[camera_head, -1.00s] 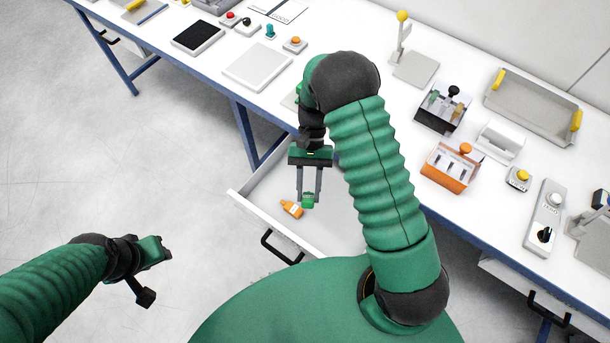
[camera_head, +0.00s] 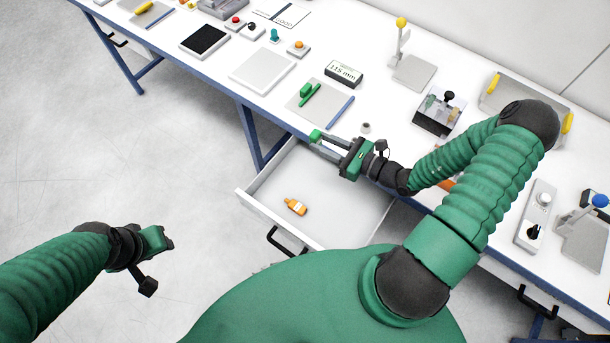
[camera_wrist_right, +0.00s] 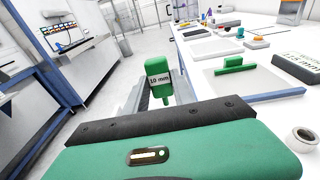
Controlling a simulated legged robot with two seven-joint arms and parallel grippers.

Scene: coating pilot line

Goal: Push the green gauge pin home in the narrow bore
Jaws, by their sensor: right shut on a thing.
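My right gripper (camera_head: 318,141) is shut on a green gauge pin (camera_head: 316,135), held near the table's front edge above the drawer's back corner. In the right wrist view the pin (camera_wrist_right: 159,80) shows a white "10 mm" label on its handle, with a narrower green end below. A small pale ring with a dark hole (camera_head: 366,127) sits on the table, right of the gripper; it also shows in the right wrist view (camera_wrist_right: 301,138). I cannot tell whether this is the narrow bore. My left gripper (camera_head: 160,241) hangs over the floor, its jaws unclear.
An open white drawer (camera_head: 345,205) holds an orange bottle (camera_head: 296,207). On the table, a grey plate (camera_head: 322,113) bears a green piece (camera_head: 309,94), beside a blue bar (camera_head: 340,113). A "115 mm" display (camera_head: 344,73) stands behind. My right arm covers things at the right.

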